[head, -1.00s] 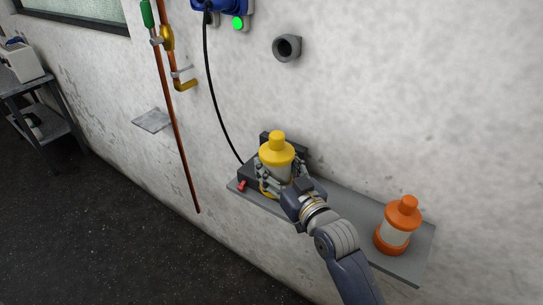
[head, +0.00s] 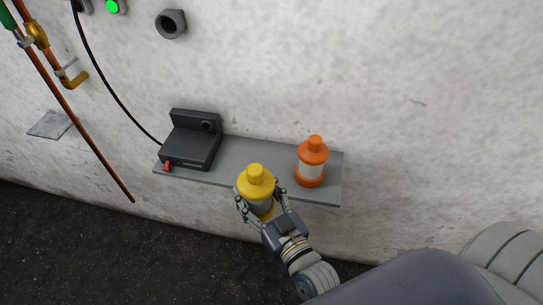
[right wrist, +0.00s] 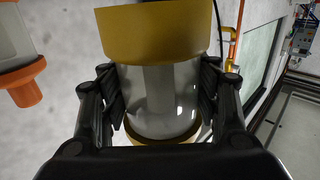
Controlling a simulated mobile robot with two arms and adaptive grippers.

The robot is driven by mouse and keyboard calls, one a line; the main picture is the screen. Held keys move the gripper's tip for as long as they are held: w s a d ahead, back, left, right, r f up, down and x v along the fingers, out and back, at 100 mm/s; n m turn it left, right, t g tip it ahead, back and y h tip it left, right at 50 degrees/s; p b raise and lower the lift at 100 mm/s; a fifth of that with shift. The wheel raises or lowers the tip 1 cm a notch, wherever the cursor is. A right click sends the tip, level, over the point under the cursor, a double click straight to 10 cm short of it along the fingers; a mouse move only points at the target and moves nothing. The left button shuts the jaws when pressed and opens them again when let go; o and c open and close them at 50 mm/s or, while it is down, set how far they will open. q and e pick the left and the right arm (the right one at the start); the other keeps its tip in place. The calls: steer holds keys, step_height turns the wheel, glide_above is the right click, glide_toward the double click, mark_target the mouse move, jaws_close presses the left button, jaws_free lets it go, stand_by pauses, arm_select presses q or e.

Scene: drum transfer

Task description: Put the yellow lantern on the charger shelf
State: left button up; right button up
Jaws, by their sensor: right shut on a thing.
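The yellow lantern (head: 256,183) is upright between the fingers of my right gripper (head: 260,208), which is shut on it. In the head view it appears in front of the shelf's front edge, between the charger and the orange lantern. In the right wrist view the yellow lantern (right wrist: 160,35) fills the middle, its clear body between both fingers (right wrist: 160,100). The charger shelf (head: 245,155) is a grey plate on the wall. The black charger (head: 190,146) at its left end is empty. My left gripper is not in view.
An orange lantern (head: 312,160) stands on the right part of the shelf; it also shows in the right wrist view (right wrist: 20,80). A black cable (head: 105,90) runs to the charger. Copper pipes (head: 75,120) and a small plate (head: 50,125) are on the left. Bare shelf lies between charger and orange lantern.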

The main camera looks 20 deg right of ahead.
steer(key=shift+s+d, duration=0.15)
steer(key=shift+s, duration=0.1)
steer(key=w+d+f+b, duration=0.1)
steer(key=w+b, duration=0.2)
steer(key=w, duration=0.2)
steer(key=w+d+f+b, duration=0.1)
steer(key=w+f+b, duration=0.1)
steer(key=w+b, duration=0.2)
steer(key=w+d+f+b, duration=0.2)
steer(key=w+b, duration=0.1)
steer(key=w, duration=0.3)
steer(key=shift+w+d+f, duration=0.1)
steer(key=shift+f, duration=0.05)
